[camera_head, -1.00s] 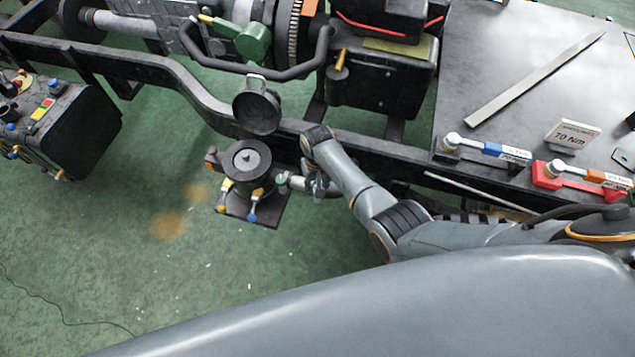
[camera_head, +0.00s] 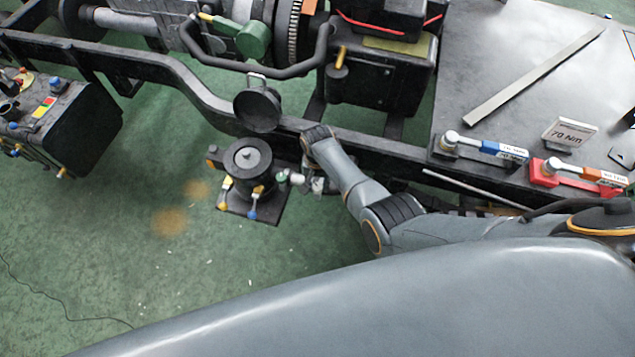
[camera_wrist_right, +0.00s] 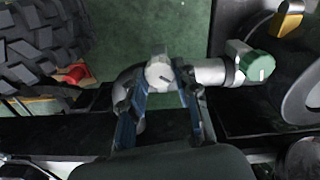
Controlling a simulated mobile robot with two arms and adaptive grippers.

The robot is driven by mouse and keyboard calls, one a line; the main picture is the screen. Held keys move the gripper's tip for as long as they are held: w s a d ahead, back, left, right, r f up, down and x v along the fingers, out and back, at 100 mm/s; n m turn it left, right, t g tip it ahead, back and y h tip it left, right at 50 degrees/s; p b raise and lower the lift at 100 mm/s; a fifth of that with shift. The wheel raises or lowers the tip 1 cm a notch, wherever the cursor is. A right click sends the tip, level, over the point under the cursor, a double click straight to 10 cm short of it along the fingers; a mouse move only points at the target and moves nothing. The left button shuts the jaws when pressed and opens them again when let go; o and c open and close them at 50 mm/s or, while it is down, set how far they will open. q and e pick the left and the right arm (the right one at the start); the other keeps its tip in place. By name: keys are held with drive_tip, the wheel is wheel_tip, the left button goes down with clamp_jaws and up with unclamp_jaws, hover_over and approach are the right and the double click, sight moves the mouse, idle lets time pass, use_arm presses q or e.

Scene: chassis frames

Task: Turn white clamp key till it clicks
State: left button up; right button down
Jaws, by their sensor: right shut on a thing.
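The white clamp key (camera_wrist_right: 159,74) shows in the right wrist view as a pale rounded knob on a grey curved pipe (camera_wrist_right: 209,72). My right gripper (camera_wrist_right: 158,84) has one finger on each side of the knob and is shut on it. In the head view the right gripper (camera_head: 317,182) is low beside the black round-topped stand (camera_head: 247,156), to its right. A small pale piece (camera_head: 297,178) shows there between gripper and stand, but the key's angle cannot be made out. My left gripper is not in view.
A green cap (camera_wrist_right: 258,66) sits on the pipe's right end. A black tyre (camera_wrist_right: 40,45) is at left. In the head view the black chassis rail (camera_head: 180,80) runs just behind the gripper. A table (camera_head: 480,60) with torque wrenches stands at right.

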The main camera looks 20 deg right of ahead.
sight(317, 186)
drive_tip(key=c, duration=1)
unclamp_jaws()
wheel_tip(317, 186, up, 12)
